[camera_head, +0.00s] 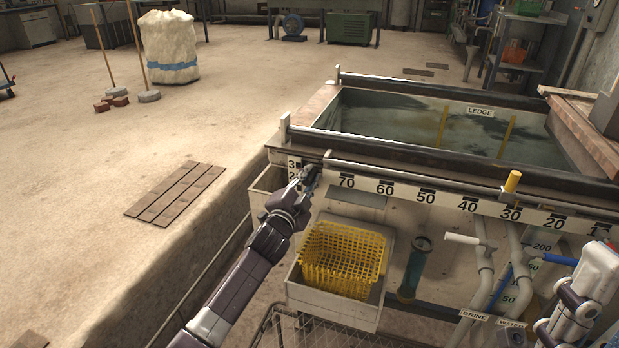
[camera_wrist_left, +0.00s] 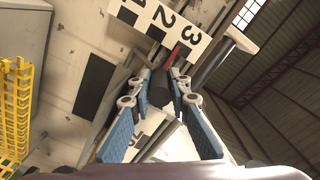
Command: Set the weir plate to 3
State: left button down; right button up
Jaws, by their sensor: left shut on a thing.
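My left gripper (camera_head: 309,178) is at the left front corner of the tank, beside the small 1-2-3 scale (camera_head: 293,170). In the left wrist view its blue-padded fingers (camera_wrist_left: 164,92) are shut on a dark round knob (camera_wrist_left: 160,92). A red pointer (camera_wrist_left: 178,54) stands just beyond the knob, at the lower edge of the scale (camera_wrist_left: 177,29). The pointer is close to the 3 and its dark mark. The weir plate itself is mostly hidden by the gripper.
The tank (camera_head: 420,120) has a long numbered rail (camera_head: 427,197) with a yellow knob (camera_head: 512,182). A yellow basket (camera_head: 342,262) sits in a white tray below. Pipes and valves (camera_head: 487,260) stand at the right.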

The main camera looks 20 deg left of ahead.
pick_arm(q)
jog(key=shift+r, duration=0.8)
jog(key=c, duration=1.8)
grip_release()
jog(key=shift+f, duration=0.15)
jog(key=shift+s+f, duration=0.1)
jog(key=shift+s, duration=0.45)
jog(key=s, duration=1.1)
jog(key=shift+a, duration=0.2)
